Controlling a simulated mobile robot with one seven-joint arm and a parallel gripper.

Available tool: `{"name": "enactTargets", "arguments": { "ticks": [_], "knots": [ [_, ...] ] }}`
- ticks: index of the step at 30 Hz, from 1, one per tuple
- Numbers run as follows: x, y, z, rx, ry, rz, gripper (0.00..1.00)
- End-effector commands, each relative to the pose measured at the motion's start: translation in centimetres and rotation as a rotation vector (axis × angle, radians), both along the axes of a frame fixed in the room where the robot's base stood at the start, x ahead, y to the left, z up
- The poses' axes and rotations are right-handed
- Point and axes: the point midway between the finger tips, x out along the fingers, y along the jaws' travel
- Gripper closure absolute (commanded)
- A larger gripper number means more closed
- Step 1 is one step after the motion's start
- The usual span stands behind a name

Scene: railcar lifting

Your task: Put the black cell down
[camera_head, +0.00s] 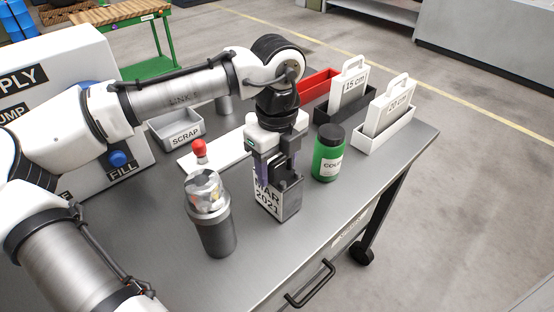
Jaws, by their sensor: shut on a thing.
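The black cell (291,200) is a boxy dark block with a white label reading "MAR 2021" on its front face. It stands roughly upright near the middle of the grey table. My gripper (274,172) points down from above and is shut on the cell's upper part. The fingers hide part of the top, and a purple strip shows between them. I cannot tell whether the cell's bottom touches the table or sits slightly above it.
A green jar (328,155) stands right. Behind are a scrap bin (178,131), a white board (226,150), a red tray (318,84) and card holders (385,131). The table's front right is clear.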

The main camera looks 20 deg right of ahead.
Motion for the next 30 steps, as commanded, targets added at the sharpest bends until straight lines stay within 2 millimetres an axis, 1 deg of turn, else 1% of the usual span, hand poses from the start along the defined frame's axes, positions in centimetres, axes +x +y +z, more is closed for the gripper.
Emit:
{"name": "enactTargets", "arguments": {
  "ticks": [4, 5, 9, 10, 18, 22, 26, 30],
  "knots": [
    [0.0, 0.0, -0.2, -0.002, -0.001, 0.000, 1.00],
    [0.0, 0.0, -0.3, 0.001, 0.001, 0.000, 0.42],
    [0.0, 0.0, -0.3, 0.001, 0.000, 0.000, 0.24],
    [0.0, 0.0, -0.3, 0.001, 0.000, 0.000, 0.22],
    [0.0, 0.0, -0.3, 0.000, 0.000, 0.000, 0.22],
    [0.0, 0.0, 0.4, -0.002, -0.002, 0.000, 0.22],
    [0.0, -0.1, 2.6, -0.004, 0.000, 0.000, 0.22],
    [0.0, -0.1, 5.8, -0.004, 0.001, 0.000, 0.22]
  ]
}}
